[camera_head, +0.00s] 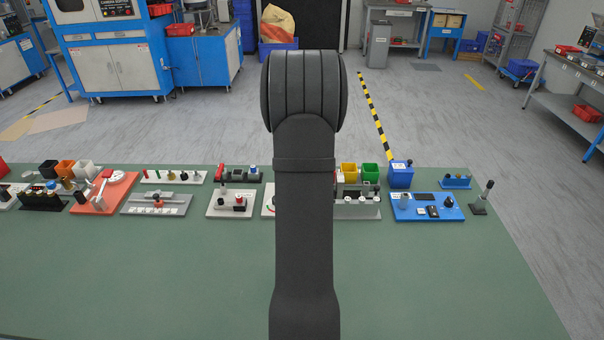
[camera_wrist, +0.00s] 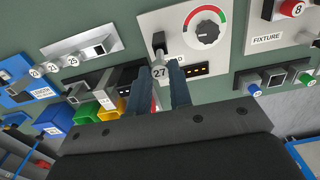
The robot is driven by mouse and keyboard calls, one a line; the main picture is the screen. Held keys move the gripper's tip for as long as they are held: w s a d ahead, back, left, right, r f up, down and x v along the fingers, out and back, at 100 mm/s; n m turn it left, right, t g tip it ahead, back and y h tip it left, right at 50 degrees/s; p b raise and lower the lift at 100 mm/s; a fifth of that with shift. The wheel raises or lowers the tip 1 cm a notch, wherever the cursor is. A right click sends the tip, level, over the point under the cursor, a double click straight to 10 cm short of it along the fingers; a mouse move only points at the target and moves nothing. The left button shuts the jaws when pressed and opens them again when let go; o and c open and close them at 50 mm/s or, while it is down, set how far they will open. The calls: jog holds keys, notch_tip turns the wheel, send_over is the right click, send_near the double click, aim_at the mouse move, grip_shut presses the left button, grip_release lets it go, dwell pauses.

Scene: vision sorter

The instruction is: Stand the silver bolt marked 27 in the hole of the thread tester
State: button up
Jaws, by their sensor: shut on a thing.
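The silver bolt marked 27 (camera_wrist: 159,72) shows its round numbered head in the wrist view, between the tips of my gripper (camera_wrist: 163,78). My gripper is shut on it. The thread tester (camera_wrist: 235,22) is a pale plate with a black knob dial (camera_wrist: 207,34) inside a red and green arc, and part of its lettering is covered. A dark upright part (camera_wrist: 158,43) stands on the plate just beyond the bolt head. The bolt's shank and the hole are not clear, so I cannot tell whether they meet. In the head view my arm hides the gripper, the bolt and most of the tester.
A grey rack (camera_wrist: 90,44) holds several numbered bolts; it also shows in the head view (camera_head: 345,210). Yellow (camera_wrist: 121,108), green (camera_wrist: 87,112) and blue (camera_wrist: 58,120) bins stand near it. A fixture plate (camera_wrist: 262,42) lies right of the tester. The green table front (camera_head: 150,280) is clear.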

jog(key=shift+f, duration=1.75)
jog(key=o, duration=1.3)
jog(key=shift+o, duration=0.2)
jog(key=shift+r, duration=4.05)
jog(key=shift+f, duration=0.1)
jog(key=shift+f, duration=3.6)
